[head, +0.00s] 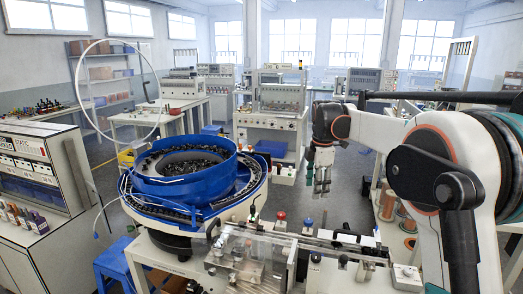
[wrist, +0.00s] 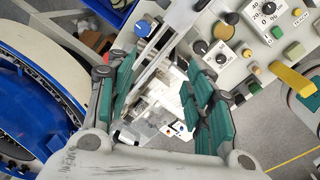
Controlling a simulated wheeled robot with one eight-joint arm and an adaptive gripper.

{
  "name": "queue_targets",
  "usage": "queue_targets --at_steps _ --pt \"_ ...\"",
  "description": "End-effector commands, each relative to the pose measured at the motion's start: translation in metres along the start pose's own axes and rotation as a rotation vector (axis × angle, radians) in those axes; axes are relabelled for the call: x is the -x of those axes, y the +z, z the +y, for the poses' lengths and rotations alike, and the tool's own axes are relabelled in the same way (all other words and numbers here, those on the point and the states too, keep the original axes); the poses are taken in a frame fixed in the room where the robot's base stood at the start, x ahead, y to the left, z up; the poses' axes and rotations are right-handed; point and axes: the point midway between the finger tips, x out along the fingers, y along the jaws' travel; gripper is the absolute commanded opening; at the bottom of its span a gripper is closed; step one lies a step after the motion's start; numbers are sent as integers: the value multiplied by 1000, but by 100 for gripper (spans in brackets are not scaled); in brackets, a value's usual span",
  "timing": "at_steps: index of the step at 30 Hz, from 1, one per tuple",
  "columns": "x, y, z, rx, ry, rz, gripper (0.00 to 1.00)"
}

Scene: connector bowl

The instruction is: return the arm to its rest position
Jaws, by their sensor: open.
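My gripper (head: 322,183) hangs from my arm in the head view, right of the blue bowl feeder and above the back edge of the machine bench. In the wrist view my gripper (wrist: 160,112) is open, with its two green-padded fingers apart and nothing seen between them. Below the fingers lie a metal rail and part of the bench (wrist: 180,60). My arm reaches in from the right side of the head view, with its elbow bent.
The blue bowl feeder (head: 185,187) holds many dark small parts. A clear-covered fixture (head: 250,252) and red and blue knobs (head: 281,216) stand on the bench below my gripper. Wire spools (head: 386,206) sit at the right. Grey floor (head: 345,190) shows behind the bench.

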Motion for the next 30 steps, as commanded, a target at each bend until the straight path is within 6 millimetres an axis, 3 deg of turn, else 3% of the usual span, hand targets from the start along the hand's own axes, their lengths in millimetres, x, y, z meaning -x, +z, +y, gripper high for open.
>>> queue_targets --at_steps 6,15,23,30 --pt "32 -6 -58 -262 80 1 48" --pt "53 -17 -146 -626 190 37 48" --pt "47 -26 -230 -939 279 103 48" --pt "21 -36 -307 -1224 351 191 48"
